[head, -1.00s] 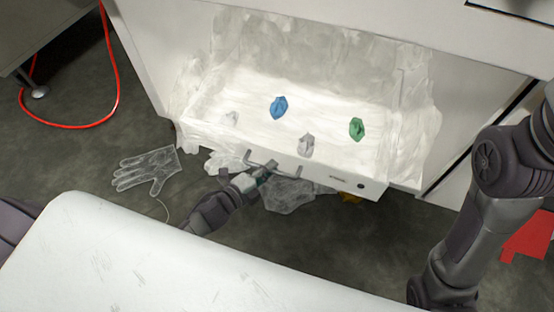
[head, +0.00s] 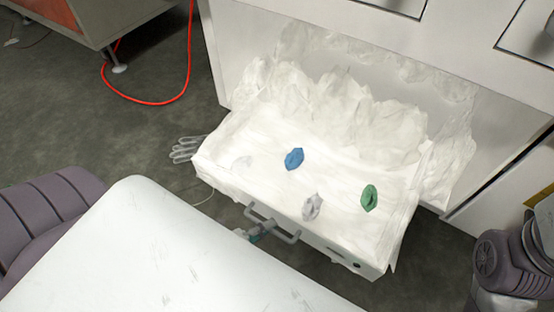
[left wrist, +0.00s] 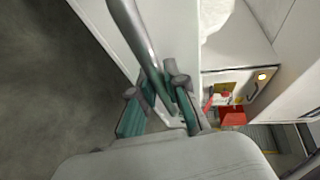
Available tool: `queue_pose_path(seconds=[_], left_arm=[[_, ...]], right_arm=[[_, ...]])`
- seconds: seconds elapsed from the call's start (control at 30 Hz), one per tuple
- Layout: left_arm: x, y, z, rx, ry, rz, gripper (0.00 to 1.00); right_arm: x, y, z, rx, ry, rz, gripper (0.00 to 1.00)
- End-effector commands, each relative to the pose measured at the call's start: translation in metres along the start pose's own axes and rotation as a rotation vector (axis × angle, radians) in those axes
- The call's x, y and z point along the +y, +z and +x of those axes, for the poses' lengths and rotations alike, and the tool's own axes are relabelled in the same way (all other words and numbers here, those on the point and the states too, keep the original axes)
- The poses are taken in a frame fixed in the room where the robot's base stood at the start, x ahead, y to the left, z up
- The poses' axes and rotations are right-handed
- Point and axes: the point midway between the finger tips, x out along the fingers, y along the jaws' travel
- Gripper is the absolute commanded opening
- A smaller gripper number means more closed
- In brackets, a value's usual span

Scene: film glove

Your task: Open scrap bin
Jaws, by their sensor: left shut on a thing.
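The scrap bin (head: 216,177) is a white pull-out drawer, standing well out from the white cabinet and lined with crumpled clear film. A blue scrap (head: 294,158), a green scrap (head: 369,198) and a grey-white scrap (head: 312,207) lie in it. A grey bar handle (head: 287,236) is on its front. My left gripper (head: 259,231) is shut on this handle; in the left wrist view the handle bar (left wrist: 136,40) passes between the teal-padded fingers (left wrist: 163,105). My own white body hides part of the left arm. My right gripper is out of view; only part of that arm shows at the right.
A clear film glove (head: 186,150) lies on the floor left of the drawer. A red hose (head: 188,75) hangs and loops on the floor by the cabinet (head: 300,30). The dark floor at left is mostly open. Red items (left wrist: 232,117) show in the left wrist view.

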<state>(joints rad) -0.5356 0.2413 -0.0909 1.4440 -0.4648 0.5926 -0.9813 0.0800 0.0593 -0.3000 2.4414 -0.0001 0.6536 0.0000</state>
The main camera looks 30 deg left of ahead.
Motion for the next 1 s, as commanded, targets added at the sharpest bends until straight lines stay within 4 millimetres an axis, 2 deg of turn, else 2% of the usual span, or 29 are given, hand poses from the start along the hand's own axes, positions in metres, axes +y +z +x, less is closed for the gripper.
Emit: queue_pose_path(seconds=[0.03,0.23,0.67,0.7,0.8,0.83,1.0], left_arm=[[0.001,-0.003,-0.007,-0.001,0.004,-0.001,0.0],[0.004,-0.007,-0.018,0.0,0.002,0.0,0.0],[0.005,-0.008,-0.02,0.0,0.002,0.001,0.0],[0.005,-0.008,-0.02,0.0,0.002,0.001,0.19],[0.005,-0.008,-0.02,0.0,0.001,0.001,0.36],[0.005,-0.008,-0.02,0.0,0.001,0.001,0.39],[0.004,-0.008,-0.019,0.0,0.0,0.0,0.39]], right_arm=[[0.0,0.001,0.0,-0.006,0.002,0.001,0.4],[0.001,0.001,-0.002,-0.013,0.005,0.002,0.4],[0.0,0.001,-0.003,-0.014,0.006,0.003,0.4],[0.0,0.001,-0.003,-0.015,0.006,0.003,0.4],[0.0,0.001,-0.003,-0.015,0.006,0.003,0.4],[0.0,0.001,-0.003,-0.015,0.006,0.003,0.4],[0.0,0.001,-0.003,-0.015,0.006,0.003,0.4]])
